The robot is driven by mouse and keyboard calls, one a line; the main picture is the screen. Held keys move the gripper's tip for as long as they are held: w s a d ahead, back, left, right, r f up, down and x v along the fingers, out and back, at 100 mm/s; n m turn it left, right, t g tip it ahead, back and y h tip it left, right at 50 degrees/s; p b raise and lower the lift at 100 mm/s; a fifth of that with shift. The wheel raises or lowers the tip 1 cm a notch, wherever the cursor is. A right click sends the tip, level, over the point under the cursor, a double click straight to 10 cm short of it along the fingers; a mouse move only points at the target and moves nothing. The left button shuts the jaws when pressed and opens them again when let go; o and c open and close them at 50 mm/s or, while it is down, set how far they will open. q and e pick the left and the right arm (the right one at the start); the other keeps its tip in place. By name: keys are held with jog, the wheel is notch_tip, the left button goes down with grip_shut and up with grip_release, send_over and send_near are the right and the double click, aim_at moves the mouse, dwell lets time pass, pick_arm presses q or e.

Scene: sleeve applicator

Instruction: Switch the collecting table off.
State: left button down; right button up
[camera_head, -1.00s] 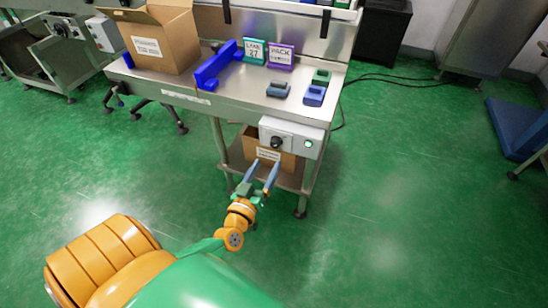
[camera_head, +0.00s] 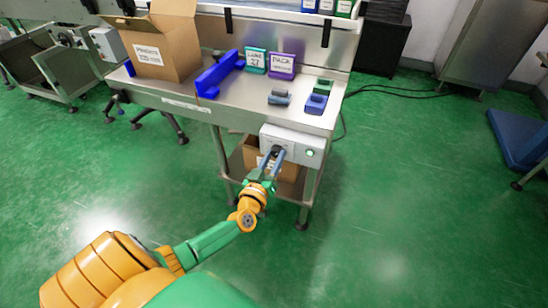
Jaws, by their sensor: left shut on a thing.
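The collecting table (camera_head: 222,113) is a steel table with a white control box (camera_head: 297,153) on its front edge. The box carries a dark rotary knob (camera_head: 277,149) on its left part and a lit green lamp (camera_head: 310,153) on its right part. My left gripper (camera_head: 273,156) reaches up to the box from below, its two blue-grey fingers shut on the knob. The fingers hide part of the knob, so I cannot read its setting. My right gripper is not in the picture.
On the table are an open cardboard box (camera_head: 178,45), a blue angled guide (camera_head: 215,75), two signs, and several small blocks at the right. Another cardboard box (camera_head: 288,168) sits on the lower shelf behind my gripper.

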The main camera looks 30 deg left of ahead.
pick_arm(q)
jog(key=shift+n, duration=0.3)
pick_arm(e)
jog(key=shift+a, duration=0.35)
pick_arm(q)
jog(key=shift+n, duration=0.6)
jog(key=n, duration=0.2)
jog(key=shift+n, duration=0.3)
jog(key=n, duration=0.3)
jog(key=shift+d+n+b, duration=0.1)
jog(key=shift+n+b, duration=0.2)
jog(key=shift+b, duration=0.05)
jog(key=n+b, duration=0.1)
jog(key=n, duration=0.7)
jog(key=shift+n+b, duration=0.35)
jog(key=shift+n, duration=0.45)
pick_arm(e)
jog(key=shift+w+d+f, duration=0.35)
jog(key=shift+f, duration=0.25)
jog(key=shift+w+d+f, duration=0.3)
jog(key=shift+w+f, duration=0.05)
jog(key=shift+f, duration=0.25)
pick_arm(q)
jog(key=shift+r+n, duration=0.1)
jog(key=shift+n, duration=0.2)
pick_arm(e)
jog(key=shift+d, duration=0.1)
